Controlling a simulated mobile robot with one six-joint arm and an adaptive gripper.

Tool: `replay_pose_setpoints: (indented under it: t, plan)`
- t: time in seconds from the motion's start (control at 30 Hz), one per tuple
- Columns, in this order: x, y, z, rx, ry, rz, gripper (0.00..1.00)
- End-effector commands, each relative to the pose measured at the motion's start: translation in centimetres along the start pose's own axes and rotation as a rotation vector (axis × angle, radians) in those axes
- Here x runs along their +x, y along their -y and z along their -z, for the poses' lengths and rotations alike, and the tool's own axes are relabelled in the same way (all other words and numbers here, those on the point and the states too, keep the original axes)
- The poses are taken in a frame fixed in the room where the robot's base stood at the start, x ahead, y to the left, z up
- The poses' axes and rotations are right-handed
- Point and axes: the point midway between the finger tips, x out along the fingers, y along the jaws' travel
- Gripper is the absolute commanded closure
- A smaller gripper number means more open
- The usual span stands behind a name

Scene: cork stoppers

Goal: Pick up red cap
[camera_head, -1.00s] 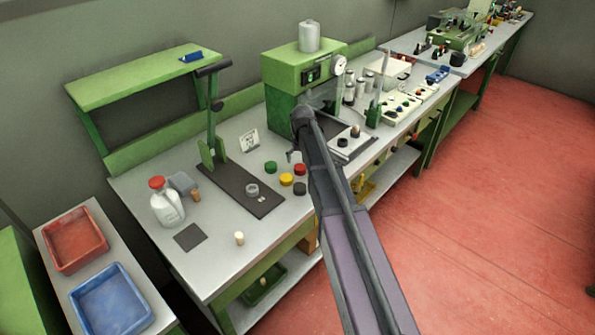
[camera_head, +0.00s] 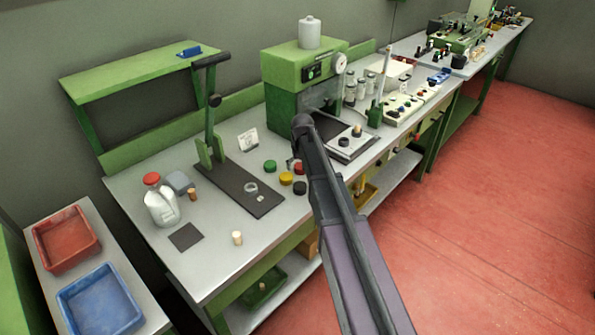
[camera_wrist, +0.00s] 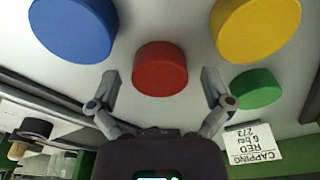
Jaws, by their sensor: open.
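The loose red cap (camera_head: 299,168) sits on the grey bench, next to a yellow cap (camera_head: 286,179) and a dark cap (camera_head: 300,188). My arm partly hides it in the head view. In the wrist view the red cap (camera_wrist: 160,68) is near the middle, just ahead of my gripper (camera_wrist: 160,90). The two fingers are spread wide, one to each side of the cap in the picture, with gaps between. My gripper is open and empty. In the head view it is small and mostly hidden by my arm.
A green cap (camera_head: 270,166) lies near the yellow one. In the wrist view a blue cap (camera_wrist: 73,28) and a yellow cap flank the red one. A white card (camera_wrist: 254,146) reads "CAPPING RED". A red-capped bottle (camera_head: 162,205) and green press (camera_head: 285,80) stand nearby.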

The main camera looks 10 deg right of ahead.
Motion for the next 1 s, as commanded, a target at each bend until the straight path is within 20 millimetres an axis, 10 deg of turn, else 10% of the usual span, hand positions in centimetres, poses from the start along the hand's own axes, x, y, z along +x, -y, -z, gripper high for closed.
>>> replay_pose_setpoints:
  t: [0.4, 0.6, 1.0]
  plan:
    - [-0.02, -0.01, 0.0, 0.0, 0.0, 0.0, 0.03]
    - [-0.02, -0.01, 0.0, 0.0, 0.0, 0.0, 0.53]
    - [-0.05, 0.01, 0.0, 0.0, 0.0, 0.0, 0.55]
